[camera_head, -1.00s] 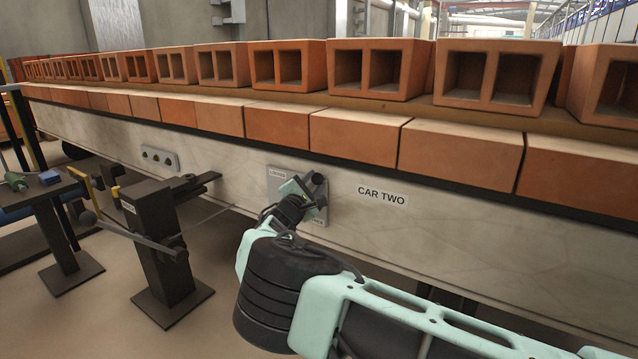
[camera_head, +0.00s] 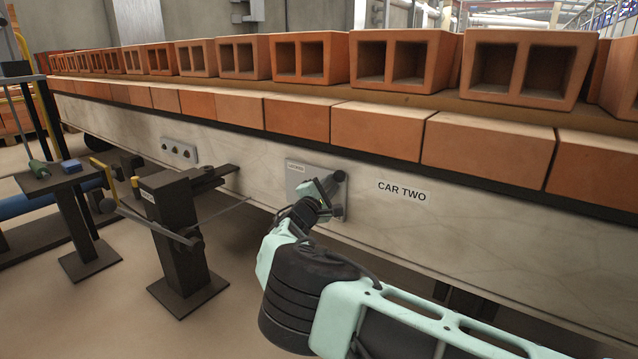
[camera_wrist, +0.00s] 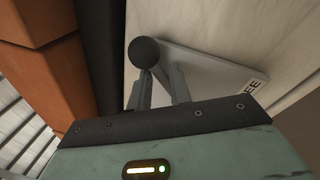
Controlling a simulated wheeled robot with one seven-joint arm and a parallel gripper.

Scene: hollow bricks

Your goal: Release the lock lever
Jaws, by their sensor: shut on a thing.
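The lock lever shows as a dark round knob (camera_head: 340,176) in front of a grey plate (camera_head: 297,178) on the side of the car marked CAR TWO. In the wrist view the black ball knob (camera_wrist: 144,52) stands at the tips of my fingers, and the grey plate (camera_wrist: 205,75) lies behind it. My gripper (camera_head: 329,186) is shut on the lever by its knob; its two fingers (camera_wrist: 160,85) also show in the wrist view. A label at the plate's upper left seems to read LOCKED; one ending in "EE" (camera_wrist: 252,86) is partly seen.
Hollow bricks (camera_head: 400,65) line the car top above the plate. A dark pedestal (camera_head: 175,235) with a bar and handle stands left of my arm. A small table (camera_head: 62,180) stands farther left. A socket panel (camera_head: 178,151) is on the car side.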

